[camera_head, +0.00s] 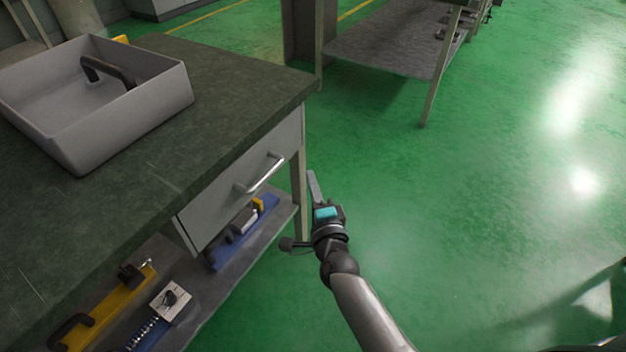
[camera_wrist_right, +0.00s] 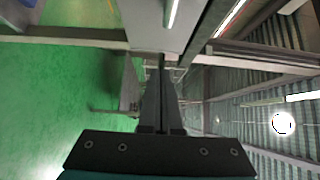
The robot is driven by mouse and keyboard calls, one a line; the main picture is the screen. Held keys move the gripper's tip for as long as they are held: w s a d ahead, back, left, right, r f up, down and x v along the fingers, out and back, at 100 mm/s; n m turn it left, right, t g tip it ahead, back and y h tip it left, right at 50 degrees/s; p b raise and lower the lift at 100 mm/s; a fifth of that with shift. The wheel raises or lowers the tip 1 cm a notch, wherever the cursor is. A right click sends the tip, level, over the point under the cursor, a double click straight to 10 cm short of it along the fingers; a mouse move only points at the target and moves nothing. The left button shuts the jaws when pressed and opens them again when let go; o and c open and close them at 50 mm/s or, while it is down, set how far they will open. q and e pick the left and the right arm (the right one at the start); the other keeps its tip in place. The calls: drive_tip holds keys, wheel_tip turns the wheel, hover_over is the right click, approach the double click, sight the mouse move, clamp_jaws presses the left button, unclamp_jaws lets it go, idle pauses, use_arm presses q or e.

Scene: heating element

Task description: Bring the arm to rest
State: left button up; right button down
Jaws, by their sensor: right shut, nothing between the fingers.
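My right arm reaches up from the bottom of the head view. Its gripper (camera_head: 313,185) is beside the right end of the workbench, over the green floor, just right of the drawer. In the right wrist view the gripper's two fingers (camera_wrist_right: 162,100) are together with nothing between them. The right gripper is apart from the drawer handle (camera_head: 261,174). My left gripper is not in either view.
The workbench (camera_head: 235,85) carries a grey bin (camera_head: 130,115) with a black handle inside. Its grey drawer (camera_head: 225,205) looks closed. A lower shelf (camera_head: 225,290) holds several tools. Another table (camera_head: 390,50) stands behind. The green floor (camera_head: 480,210) at right is open.

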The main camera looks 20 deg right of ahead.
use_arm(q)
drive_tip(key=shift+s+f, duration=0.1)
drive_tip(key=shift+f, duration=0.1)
use_arm(e)
drive_tip(key=shift+s, duration=0.35)
